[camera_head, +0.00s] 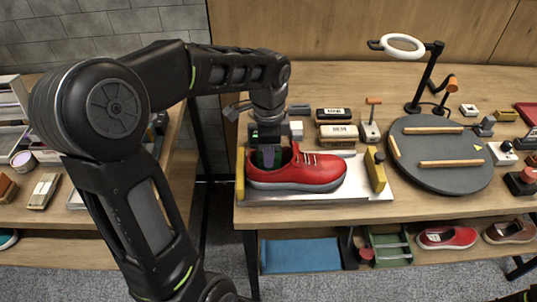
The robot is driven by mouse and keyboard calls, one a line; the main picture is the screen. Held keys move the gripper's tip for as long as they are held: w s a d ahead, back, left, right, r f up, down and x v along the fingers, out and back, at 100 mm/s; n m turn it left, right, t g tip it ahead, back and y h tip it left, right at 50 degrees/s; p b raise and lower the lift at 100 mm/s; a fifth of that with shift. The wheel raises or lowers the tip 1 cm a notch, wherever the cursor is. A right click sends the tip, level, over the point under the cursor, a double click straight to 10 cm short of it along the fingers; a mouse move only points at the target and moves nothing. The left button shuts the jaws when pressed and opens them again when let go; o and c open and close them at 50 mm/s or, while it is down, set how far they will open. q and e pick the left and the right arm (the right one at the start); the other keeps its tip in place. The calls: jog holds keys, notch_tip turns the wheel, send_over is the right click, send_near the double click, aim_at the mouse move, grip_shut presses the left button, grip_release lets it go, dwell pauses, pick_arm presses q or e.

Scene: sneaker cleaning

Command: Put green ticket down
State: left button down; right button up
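My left gripper (268,158) points down at the opening of a red sneaker (310,172), at its heel end. A dark green patch shows between the fingers; it may be the green ticket, but it is too dark and small to be sure. I cannot tell whether the fingers are shut on it. The fingertips are partly hidden at the shoe's collar. The sneaker stands on a light metal tray (350,196) with yellow end blocks, toe to the right. My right gripper is not in view.
A dark round board (455,178) with wooden sticks lies to the right, below a ring lamp (402,46). Brushes and small boxes (334,114) stand behind the sneaker. The lower shelf holds a blue mat (300,255), a green rack (388,246) and more shoes (447,237).

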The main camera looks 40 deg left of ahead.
pick_arm(q)
jog(key=c, duration=1.9)
grip_release()
jog(key=shift+f, duration=0.1)
jog(key=shift+r, duration=0.2)
notch_tip(320, 180, up, 12)
jog(key=shift+p, duration=0.7)
